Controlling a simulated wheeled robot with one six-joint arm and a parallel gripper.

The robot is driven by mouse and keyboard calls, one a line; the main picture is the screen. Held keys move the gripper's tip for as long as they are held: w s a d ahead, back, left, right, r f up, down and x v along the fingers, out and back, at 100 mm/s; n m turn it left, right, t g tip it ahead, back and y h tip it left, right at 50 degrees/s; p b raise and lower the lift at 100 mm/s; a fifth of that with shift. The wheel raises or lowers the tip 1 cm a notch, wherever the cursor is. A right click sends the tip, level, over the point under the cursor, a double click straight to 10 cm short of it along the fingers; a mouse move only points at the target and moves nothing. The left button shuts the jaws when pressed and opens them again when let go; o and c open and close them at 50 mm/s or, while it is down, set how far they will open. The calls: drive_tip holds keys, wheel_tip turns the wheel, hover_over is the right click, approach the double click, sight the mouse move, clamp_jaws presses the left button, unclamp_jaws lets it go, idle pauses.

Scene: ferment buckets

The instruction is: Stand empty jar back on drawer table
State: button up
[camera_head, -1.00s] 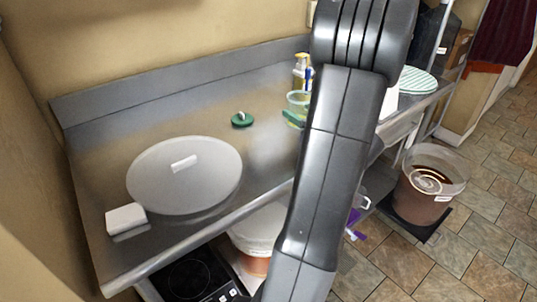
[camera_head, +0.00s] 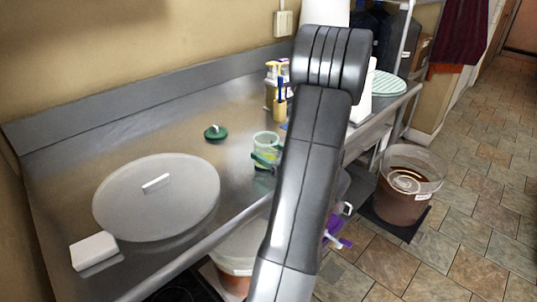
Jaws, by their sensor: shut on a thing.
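My gripper is not in view; my own raised arm crosses the middle and hides what is behind it. No jar in a grip can be seen. A small clear, greenish container (camera_head: 266,142) stands on the steel table (camera_head: 130,130), just left of my arm, with something green at its base. I cannot tell whether it is the empty jar. No drawers can be made out on this table.
A round pale lid (camera_head: 185,205), a white block (camera_head: 94,251) and a green knobbed disc (camera_head: 214,133) lie on the table. Bottles (camera_head: 275,85) stand farther back. A bucket of brown liquid (camera_head: 403,190) stands on the floor right; purple-handled things (camera_head: 336,240) are nearby. Tiled floor is clear rightward.

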drive_tip(key=shift+f, duration=0.15)
drive_tip(key=shift+f, duration=0.3)
drive_tip(key=o, duration=1.2)
drive_tip(key=shift+r, duration=0.1)
drive_tip(key=shift+o, duration=0.2)
drive_tip(key=shift+r, duration=0.1)
drive_tip(key=shift+r, duration=0.2)
drive_tip(key=shift+s+d+f, duration=0.1)
drive_tip(key=shift+s+d, duration=0.1)
drive_tip(key=shift+d, duration=0.1)
drive_tip(key=v, duration=1.1)
drive_tip(key=shift+s, duration=0.15)
drive_tip(key=shift+d, duration=0.1)
